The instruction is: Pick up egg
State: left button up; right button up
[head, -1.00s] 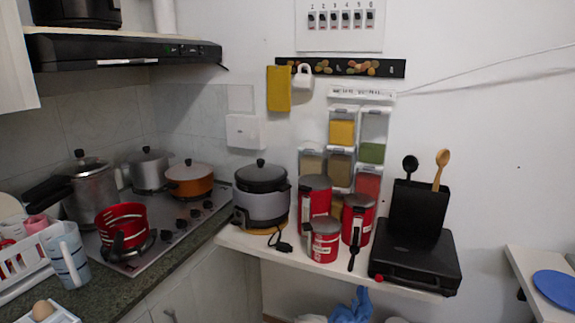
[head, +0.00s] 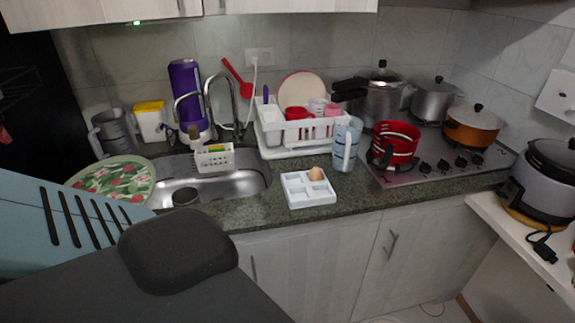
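A brown egg (head: 316,174) sits in the back right compartment of a white egg tray (head: 308,200) on the dark stone counter, near its front edge. The other compartments of the tray look empty. Neither gripper shows in the head view. Grey and light blue parts of my own body fill the lower left of the picture, apart from the egg.
A blue patterned pitcher (head: 345,146) stands just right of the tray. A white dish rack (head: 300,133) is behind it. The sink (head: 225,184) is to the left, and the stove (head: 430,158) with several pots is to the right.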

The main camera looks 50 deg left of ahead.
aim_at(315, 174)
jog(key=u, duration=1.25)
